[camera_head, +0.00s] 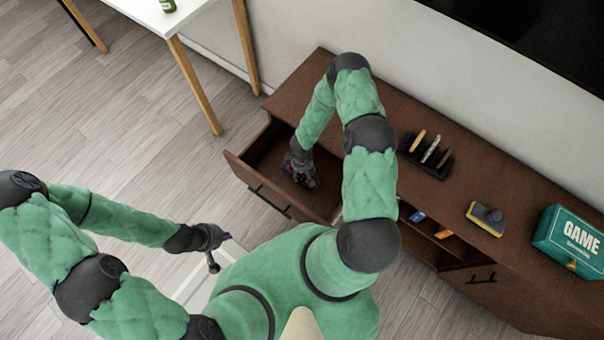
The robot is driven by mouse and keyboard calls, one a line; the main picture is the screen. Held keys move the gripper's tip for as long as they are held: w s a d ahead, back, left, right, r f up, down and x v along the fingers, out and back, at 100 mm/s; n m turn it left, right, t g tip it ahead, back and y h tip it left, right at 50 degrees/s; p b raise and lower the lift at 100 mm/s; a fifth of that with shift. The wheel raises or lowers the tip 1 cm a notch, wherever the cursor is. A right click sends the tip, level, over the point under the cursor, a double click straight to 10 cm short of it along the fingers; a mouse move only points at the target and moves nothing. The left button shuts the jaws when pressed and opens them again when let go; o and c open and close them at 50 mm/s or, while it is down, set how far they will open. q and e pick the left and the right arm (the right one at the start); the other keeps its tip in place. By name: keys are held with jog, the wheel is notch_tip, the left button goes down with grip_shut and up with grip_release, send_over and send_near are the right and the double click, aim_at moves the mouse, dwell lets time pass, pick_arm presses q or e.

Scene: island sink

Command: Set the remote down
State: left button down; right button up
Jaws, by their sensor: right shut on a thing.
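My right gripper (303,178) reaches down into the open drawer (262,152) at the left end of the brown cabinet. It is shut on a small dark thing, taken to be the remote, which is mostly hidden by the gripper and hard to make out. I cannot tell whether that thing touches the drawer floor. My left gripper (221,252) is low, left of my body and apart from the cabinet. Its fingers look spread, with nothing visible between them.
The brown cabinet top (462,170) bears a black rack (427,158), a yellow-and-grey block (486,217) and a teal game box (572,240). An open compartment below holds small blue and orange items. A white table (160,18) stands upper left; the floor between is clear.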

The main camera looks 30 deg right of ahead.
aim_at(302, 175)
jog(key=shift+f+b, duration=0.6)
jog(key=shift+f, duration=1.2)
jog(key=shift+f, duration=0.1)
jog(key=o, duration=1.2)
jog(key=shift+r, duration=0.35)
notch_tip(302, 175, up, 12)
jog(key=p, duration=0.4)
jog(key=shift+f, duration=0.2)
